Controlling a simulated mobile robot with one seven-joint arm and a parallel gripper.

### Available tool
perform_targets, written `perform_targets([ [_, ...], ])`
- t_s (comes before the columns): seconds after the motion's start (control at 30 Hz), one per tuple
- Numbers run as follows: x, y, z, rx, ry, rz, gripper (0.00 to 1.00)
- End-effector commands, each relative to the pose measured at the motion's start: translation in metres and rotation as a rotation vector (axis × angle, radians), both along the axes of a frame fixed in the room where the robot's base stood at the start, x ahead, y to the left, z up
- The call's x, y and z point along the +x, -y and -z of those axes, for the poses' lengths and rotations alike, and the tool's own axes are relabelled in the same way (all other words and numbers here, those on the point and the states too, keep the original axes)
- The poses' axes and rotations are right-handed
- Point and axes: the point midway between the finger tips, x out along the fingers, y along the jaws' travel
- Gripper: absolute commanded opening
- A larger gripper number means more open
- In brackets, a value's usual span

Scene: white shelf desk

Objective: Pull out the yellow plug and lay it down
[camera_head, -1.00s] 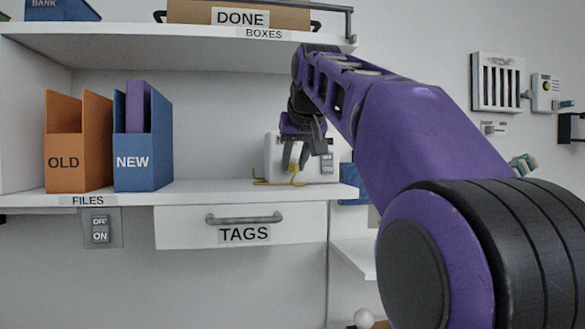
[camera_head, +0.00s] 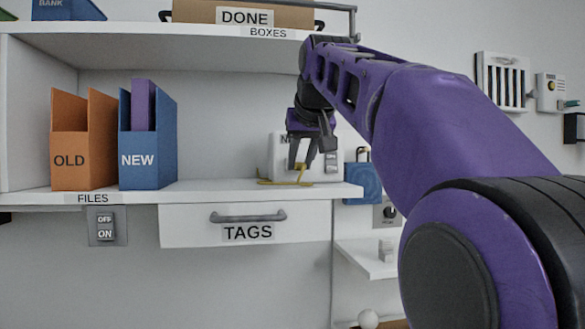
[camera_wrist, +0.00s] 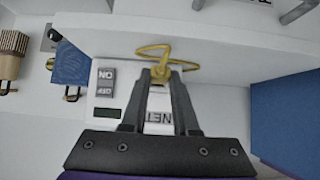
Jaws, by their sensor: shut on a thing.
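The yellow plug (camera_wrist: 160,74) is between my fingertips in the wrist view. Its yellow cable (camera_wrist: 185,64) loops beside it. My gripper (camera_wrist: 160,84) is shut on the plug. In the head view my gripper (camera_head: 302,162) points down in front of the white NET box (camera_head: 281,150), with the plug (camera_head: 301,168) small and partly hidden at its tips, low over the shelf. The cable (camera_head: 275,182) lies on the shelf. The NET box with its switch (camera_wrist: 105,84) also shows upside down in the wrist view. The socket is hidden, and contact between plug and shelf is unclear.
An orange OLD file holder (camera_head: 70,160) and a blue NEW one (camera_head: 150,160) stand left on the shelf (camera_head: 225,188). Bare shelf lies between them and the cable. A TAGS drawer (camera_head: 190,230) is below. A blue padlock-shaped thing (camera_head: 361,182) is at the right.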

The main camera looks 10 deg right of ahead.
Motion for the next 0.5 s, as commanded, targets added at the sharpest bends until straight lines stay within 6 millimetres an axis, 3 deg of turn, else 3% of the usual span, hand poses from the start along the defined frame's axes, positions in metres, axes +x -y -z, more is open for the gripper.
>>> perform_targets([
  [0.5, -0.0101, 0.0001, -0.0015, 0.0, 0.0, 0.0, 0.0],
])
